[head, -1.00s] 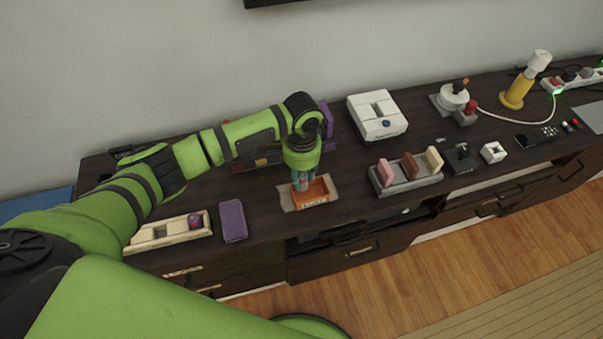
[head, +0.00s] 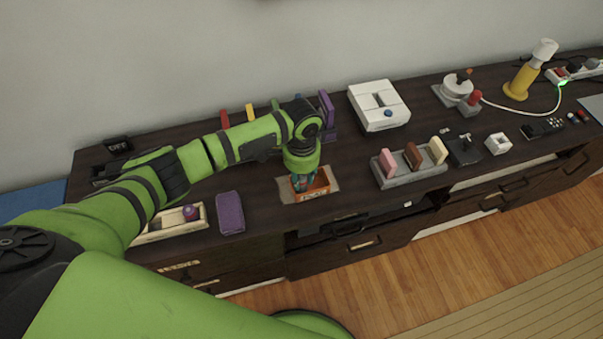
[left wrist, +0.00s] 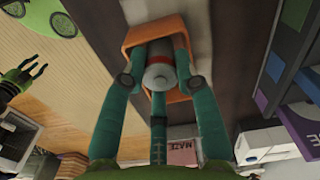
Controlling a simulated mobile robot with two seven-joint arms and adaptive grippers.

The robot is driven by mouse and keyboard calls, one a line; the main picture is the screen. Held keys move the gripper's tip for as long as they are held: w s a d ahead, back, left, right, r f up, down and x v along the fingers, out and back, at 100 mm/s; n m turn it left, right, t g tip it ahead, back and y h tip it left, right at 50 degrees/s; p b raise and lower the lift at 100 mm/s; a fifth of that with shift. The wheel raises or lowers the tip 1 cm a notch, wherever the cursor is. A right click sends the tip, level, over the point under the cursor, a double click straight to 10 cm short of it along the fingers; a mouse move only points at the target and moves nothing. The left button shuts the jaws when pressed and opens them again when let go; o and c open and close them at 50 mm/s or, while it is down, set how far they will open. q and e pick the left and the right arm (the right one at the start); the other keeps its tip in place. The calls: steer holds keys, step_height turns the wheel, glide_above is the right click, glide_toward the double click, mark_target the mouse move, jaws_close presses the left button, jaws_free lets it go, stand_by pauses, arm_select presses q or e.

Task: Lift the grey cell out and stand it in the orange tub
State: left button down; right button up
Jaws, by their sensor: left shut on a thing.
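The orange tub (head: 318,192) stands on a pale mat at the front middle of the dark cabinet top. My left gripper (head: 302,184) points down into it. In the left wrist view, its teal fingers (left wrist: 160,82) are shut on the grey cell (left wrist: 160,72), which has a red band. The cell's end faces the camera, and the cell is within the opening of the tub (left wrist: 140,35). Whether it touches the tub's floor is hidden. My right gripper (left wrist: 34,70) shows at the left of the wrist view, its dark fingers apart and empty.
A cream tray (head: 162,225) with a purple item and a purple block (head: 230,212) lie left of the tub. A grey rack (head: 415,175) with upright coloured slabs is to the right. A white two-slot box (head: 388,118) stands behind. Purple and coloured upright pieces (head: 326,108) stand behind the arm.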

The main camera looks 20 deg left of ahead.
arm_select(q)
steer(key=shift+f, duration=0.15)
steer(key=c, duration=0.8)
jaws_free()
steer(key=shift+c, duration=0.2)
step_height(320, 180, up, 12)
